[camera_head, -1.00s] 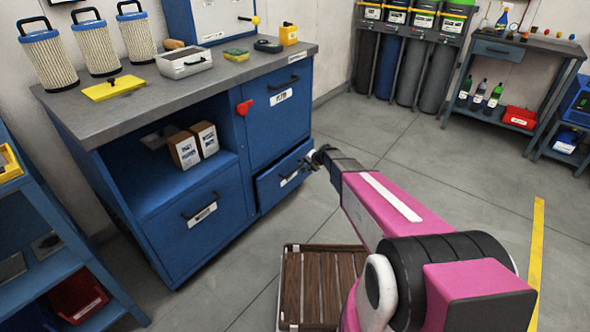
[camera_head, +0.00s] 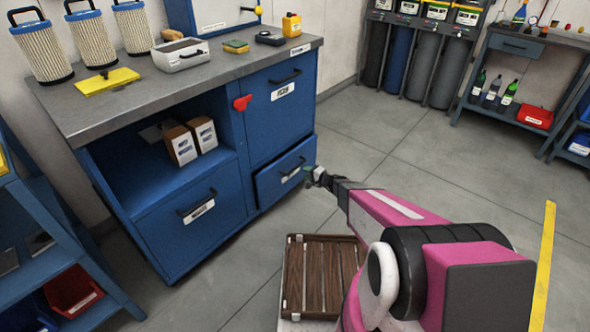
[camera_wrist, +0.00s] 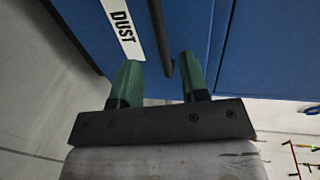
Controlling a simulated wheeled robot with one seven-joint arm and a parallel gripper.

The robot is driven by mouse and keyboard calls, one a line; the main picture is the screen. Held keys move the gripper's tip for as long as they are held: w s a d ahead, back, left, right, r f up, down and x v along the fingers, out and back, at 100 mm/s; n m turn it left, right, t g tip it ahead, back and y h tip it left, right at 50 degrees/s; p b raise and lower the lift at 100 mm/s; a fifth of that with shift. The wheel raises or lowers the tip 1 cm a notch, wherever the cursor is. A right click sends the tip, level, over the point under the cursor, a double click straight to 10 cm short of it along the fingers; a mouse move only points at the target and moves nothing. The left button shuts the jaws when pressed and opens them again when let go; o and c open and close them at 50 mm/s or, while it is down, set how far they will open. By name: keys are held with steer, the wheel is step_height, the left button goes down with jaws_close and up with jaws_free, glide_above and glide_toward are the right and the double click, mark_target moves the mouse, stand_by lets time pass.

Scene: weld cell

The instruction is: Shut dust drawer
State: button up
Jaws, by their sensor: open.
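The dust drawer (camera_head: 275,186) is the lower right drawer of the blue cabinet and stands slightly out from its front. Its white label reads DUST in the wrist view (camera_wrist: 122,28). Its dark bar handle (camera_head: 294,166) also shows in the wrist view (camera_wrist: 160,40), with its end between my finger tips. My gripper (camera_head: 312,176) is in front of the drawer's right part, at its handle. In the wrist view my gripper (camera_wrist: 160,72) has two green fingers spread apart with nothing clamped. I cannot tell whether a finger touches the handle or drawer face.
The blue cabinet (camera_head: 182,240) has an upper door with a red latch (camera_head: 242,103) and an open shelf holding boxes. A brown slatted platform (camera_head: 322,280) lies on the floor below my arm. A blue rack (camera_head: 65,245) stands at left. Floor to the right is clear.

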mark_target(295, 168)
steer(key=x, duration=0.8)
steer(key=shift+w+a, duration=0.2)
steer(key=shift+a, duration=0.1)
